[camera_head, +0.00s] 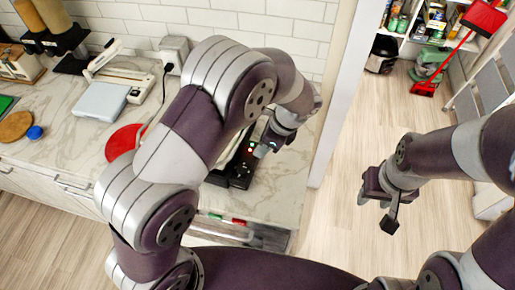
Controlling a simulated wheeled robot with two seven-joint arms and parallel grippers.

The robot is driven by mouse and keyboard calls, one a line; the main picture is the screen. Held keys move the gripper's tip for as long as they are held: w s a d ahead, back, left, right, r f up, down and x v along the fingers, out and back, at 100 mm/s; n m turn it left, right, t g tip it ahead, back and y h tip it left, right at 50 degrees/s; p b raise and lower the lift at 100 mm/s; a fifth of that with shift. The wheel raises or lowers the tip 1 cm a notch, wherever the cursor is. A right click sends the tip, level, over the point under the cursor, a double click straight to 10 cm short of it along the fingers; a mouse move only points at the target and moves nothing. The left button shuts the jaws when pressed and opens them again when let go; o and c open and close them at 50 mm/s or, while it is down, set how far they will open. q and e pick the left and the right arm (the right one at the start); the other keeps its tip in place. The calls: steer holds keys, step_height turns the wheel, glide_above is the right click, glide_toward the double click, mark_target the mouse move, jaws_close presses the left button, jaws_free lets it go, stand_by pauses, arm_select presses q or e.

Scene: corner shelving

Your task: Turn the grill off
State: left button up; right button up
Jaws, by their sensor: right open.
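The grill (241,176) appears to be the black appliance on the marble counter, largely hidden behind my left arm. A small red light and a small green light show on its right part, beside my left gripper. My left gripper (265,148) points down just right of these lights, above or against the grill's right edge. I cannot tell whether it touches the grill, nor whether its jaws are open. My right gripper (377,210) is open and empty over the wood floor, right of the counter.
A white wall edge (341,90) stands behind the counter's right end.

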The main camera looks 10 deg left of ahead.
mark_target(243, 166)
arm_select(q)
steer(key=p+x, duration=0.1)
steer(key=x, duration=0.3)
steer(key=p+x, duration=0.1)
steer(key=x, duration=0.2)
steer(key=p+x, duration=0.1)
steer(key=x, duration=0.3)
steer(key=shift+s+a+f, duration=0.2)
steer(key=shift+s+a, duration=0.1)
steer(key=shift+a, duration=0.05)
steer(key=shift+s+a+f, duration=0.1)
steer(key=shift+s+a, duration=0.15)
steer(key=shift+s, duration=0.2)
steer(key=shift+w+d, duration=0.1)
steer(key=shift+c, duration=0.3)
steer(key=shift+w+f, duration=0.1)
steer(key=shift+w, duration=0.05)
jaws_close()
arm_select(e)
steer(key=r, duration=0.1)
steer(key=s+r, duration=0.1)
steer(key=r, duration=0.2)
steer(key=shift+s+a, duration=0.15)
steer(key=shift+a, duration=0.1)
